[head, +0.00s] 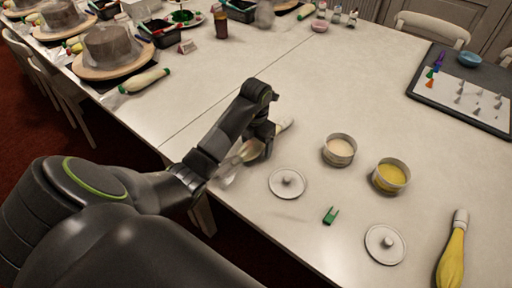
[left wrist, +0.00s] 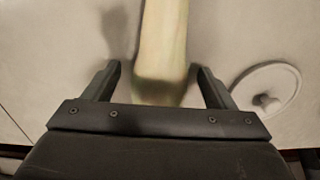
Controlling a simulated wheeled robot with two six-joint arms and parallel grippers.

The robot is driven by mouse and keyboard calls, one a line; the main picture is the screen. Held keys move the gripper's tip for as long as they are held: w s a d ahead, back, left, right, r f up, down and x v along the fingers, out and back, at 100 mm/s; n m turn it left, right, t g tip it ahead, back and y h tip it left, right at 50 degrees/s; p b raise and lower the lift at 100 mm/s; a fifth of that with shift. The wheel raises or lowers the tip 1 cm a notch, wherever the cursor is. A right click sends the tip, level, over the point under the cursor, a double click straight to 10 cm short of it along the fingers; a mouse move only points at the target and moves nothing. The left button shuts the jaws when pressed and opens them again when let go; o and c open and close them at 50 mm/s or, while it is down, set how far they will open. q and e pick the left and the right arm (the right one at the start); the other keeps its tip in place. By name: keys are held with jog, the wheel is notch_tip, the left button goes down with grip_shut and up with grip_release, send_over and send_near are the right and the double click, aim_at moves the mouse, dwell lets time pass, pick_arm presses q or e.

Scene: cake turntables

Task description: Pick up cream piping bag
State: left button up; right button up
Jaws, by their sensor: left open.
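The cream piping bag (head: 236,160) lies on the white table near its front edge, with its pale tip pointing to the upper right. My left gripper (head: 262,143) is over it and hides its middle. In the left wrist view the bag (left wrist: 164,42) runs between the two fingers of my left gripper (left wrist: 158,72). The fingers are apart, with a gap between the bag and each finger. A second piping bag, yellow (head: 452,255), lies at the lower right. My right gripper is not in view.
A lid (head: 287,183) lies close to the right of my gripper. Beyond it are a cream bowl (head: 339,150), a yellow bowl (head: 390,176), a green clip (head: 330,216) and another lid (head: 385,244). A dark tray (head: 425,85) holds nozzles. The table's middle is clear.

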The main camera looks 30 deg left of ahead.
aim_at(256, 140)
pick_arm(q)
jog(key=c, duration=0.7)
jog(key=shift+r, duration=0.1)
jog(key=shift+r, duration=0.45)
notch_tip(256, 140, up, 9)
jog(key=p, duration=0.8)
